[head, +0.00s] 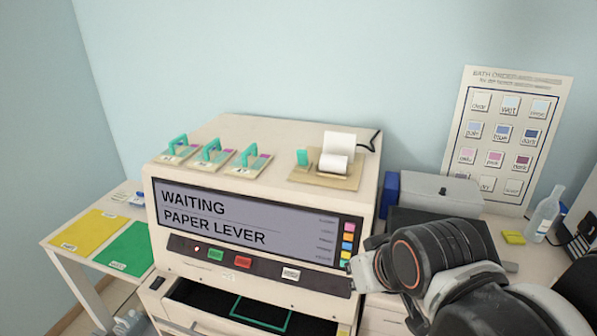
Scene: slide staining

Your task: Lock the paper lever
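The large cream staining machine (250,130) has a screen (245,222) that reads "WAITING PAPER LEVER". On its top right is a paper roll (339,143) on a tan base plate (325,179). A small teal lever (302,157) stands upright at the left of the roll; I take this as the paper lever, and I cannot tell whether it is locked. My gripper (366,270) is low at the machine's front right corner, below and right of the lever and apart from it. My arm covers much of the gripper, so its fingers are unclear.
An open black drawer (220,309) is below the screen. A grey box (430,193), a bath order board (508,135) and a clear bottle (544,214) are at right. Yellow (88,231) and green mats lie left.

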